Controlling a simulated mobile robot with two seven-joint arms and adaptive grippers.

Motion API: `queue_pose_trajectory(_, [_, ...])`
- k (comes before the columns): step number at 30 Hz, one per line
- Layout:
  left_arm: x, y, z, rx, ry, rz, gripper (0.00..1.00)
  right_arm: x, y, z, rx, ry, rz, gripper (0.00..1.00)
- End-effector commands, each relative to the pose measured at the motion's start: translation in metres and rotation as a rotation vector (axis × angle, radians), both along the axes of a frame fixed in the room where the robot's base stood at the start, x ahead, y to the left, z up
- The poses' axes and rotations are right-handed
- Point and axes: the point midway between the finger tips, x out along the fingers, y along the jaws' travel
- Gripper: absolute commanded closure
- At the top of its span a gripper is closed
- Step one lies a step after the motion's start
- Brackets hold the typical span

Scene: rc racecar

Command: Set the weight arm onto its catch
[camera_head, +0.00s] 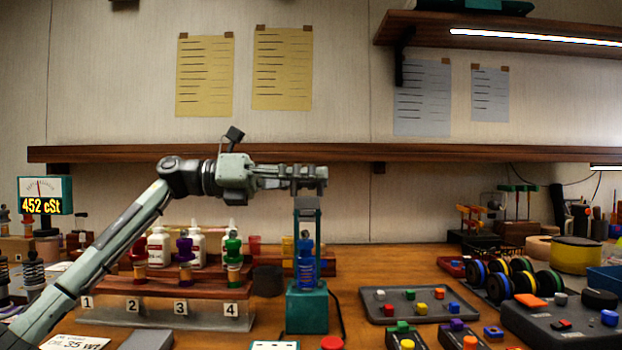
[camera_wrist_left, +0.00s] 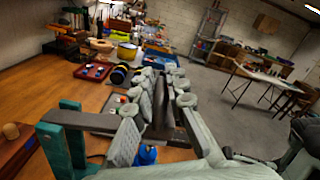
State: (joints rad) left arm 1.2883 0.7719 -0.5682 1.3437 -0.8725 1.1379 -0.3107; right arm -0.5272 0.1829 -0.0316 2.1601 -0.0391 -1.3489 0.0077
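My left gripper (camera_head: 322,180) reaches in level from the left, just above a teal stand (camera_head: 307,311) with a blue cylinder (camera_head: 306,262) between its uprights. In the left wrist view, the gripper's two fingers (camera_wrist_left: 165,95) are apart. A dark strip shows between them, and I cannot tell what it is. A dark bar (camera_wrist_left: 80,119) on a teal post runs toward the fingers and passes behind them. I cannot tell for sure that this bar is the weight arm, and the catch is not clearly visible. The blue cylinder's top (camera_wrist_left: 147,155) shows below. My right gripper is out of view.
A numbered wooden rack (camera_head: 180,287) with colored plungers stands left of the stand. A grey tray (camera_head: 375,312) with colored blocks lies to the right. A wall shelf (camera_head: 220,153) runs behind the gripper. A readout (camera_head: 45,196) shows 452 cSt.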

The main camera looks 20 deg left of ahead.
Motion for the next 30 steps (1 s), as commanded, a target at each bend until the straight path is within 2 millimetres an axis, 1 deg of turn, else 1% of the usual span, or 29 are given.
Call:
queue_pose_trajectory(1, [-0.002, -0.002, -0.001, 0.003, 0.002, -0.009, 0.81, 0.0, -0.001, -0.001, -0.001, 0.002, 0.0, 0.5])
queue_pose_trajectory(4, [-0.002, -0.002, -0.001, 0.003, 0.001, -0.007, 0.69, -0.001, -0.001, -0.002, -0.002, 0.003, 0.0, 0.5])
queue_pose_trajectory(12, [-0.001, -0.001, -0.001, 0.003, 0.001, -0.003, 0.69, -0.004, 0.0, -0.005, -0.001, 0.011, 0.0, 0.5])
queue_pose_trajectory(16, [-0.002, 0.008, -0.002, 0.003, 0.001, 0.0, 0.69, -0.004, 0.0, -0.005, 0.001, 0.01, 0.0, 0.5])
queue_pose_trajectory(20, [-0.008, 0.028, -0.002, 0.003, 0.002, 0.002, 0.69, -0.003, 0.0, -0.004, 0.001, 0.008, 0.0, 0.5])
queue_pose_trajectory(24, [-0.017, 0.058, -0.001, 0.003, 0.002, 0.003, 0.69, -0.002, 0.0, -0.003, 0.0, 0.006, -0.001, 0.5])
queue_pose_trajectory(30, [-0.028, 0.094, -0.001, 0.003, 0.002, 0.0, 0.69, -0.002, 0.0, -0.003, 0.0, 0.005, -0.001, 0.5])
